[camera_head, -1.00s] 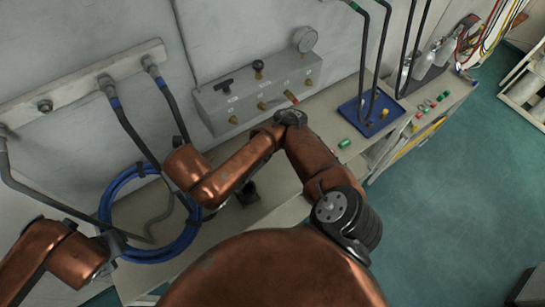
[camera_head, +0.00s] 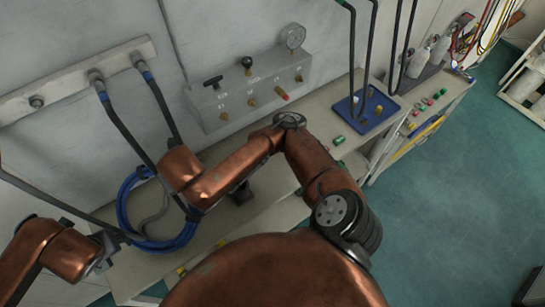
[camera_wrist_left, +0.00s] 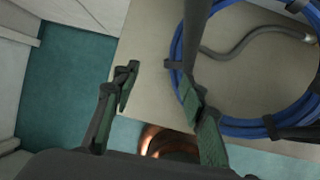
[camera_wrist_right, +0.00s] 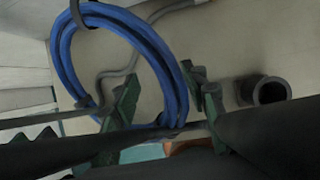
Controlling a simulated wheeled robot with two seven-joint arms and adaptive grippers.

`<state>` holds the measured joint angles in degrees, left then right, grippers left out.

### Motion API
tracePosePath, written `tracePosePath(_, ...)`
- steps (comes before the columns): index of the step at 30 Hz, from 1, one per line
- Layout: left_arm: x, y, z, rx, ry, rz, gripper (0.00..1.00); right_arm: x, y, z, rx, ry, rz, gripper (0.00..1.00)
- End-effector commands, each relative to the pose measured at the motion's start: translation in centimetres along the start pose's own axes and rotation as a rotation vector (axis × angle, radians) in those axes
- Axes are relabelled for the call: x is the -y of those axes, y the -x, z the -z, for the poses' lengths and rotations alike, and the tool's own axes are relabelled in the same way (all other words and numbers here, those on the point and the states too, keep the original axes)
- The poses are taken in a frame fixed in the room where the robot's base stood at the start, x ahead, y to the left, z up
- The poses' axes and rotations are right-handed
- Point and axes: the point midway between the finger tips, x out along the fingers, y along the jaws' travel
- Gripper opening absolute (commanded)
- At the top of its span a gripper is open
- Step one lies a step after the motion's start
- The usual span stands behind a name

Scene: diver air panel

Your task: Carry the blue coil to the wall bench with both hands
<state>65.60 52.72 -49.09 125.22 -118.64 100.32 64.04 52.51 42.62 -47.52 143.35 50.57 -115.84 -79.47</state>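The blue coil (camera_head: 124,205) is over the left part of the wall bench (camera_head: 225,228), below the hose rail; I cannot tell whether it rests fully on the top. My left gripper (camera_head: 110,246) is at its lower left. In the left wrist view my left gripper (camera_wrist_left: 155,88) has its fingers apart, with bare bench between them, and one finger overlaps the coil's edge (camera_wrist_left: 176,48). My right gripper is hidden behind my arm in the head view. In the right wrist view my right gripper (camera_wrist_right: 165,82) has its fingers apart on either side of the coil's strand (camera_wrist_right: 176,98); contact is unclear.
A grey valve panel (camera_head: 245,100) with a gauge (camera_head: 293,37) stands behind the bench. Black hoses (camera_head: 125,130) hang from the wall rail (camera_head: 70,85) near the coil. A blue tray (camera_head: 378,112) with fittings lies to the right.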

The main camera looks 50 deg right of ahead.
Motion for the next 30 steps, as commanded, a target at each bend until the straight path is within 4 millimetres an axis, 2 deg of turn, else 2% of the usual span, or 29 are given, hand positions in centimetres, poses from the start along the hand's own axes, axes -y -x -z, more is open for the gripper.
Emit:
tracePosePath(6,0.05,-0.66,-0.58,-0.009,-0.002,0.005,0.43,-0.13,-0.64,-0.69,-0.007,-0.004,0.002,0.42)
tracePosePath(18,0.12,-0.72,-0.65,-0.01,-0.003,0.008,0.71,-0.18,-0.76,-0.71,-0.009,-0.003,0.001,0.42)
tracePosePath(26,0.15,-0.74,-0.67,-0.01,-0.003,0.009,0.72,-0.17,-0.8,-0.73,-0.009,-0.003,0.002,0.42)
tracePosePath(30,0.17,0.02,-0.69,-0.008,-0.004,0.009,0.72,-0.17,-0.79,-0.72,-0.009,-0.003,0.001,0.42)
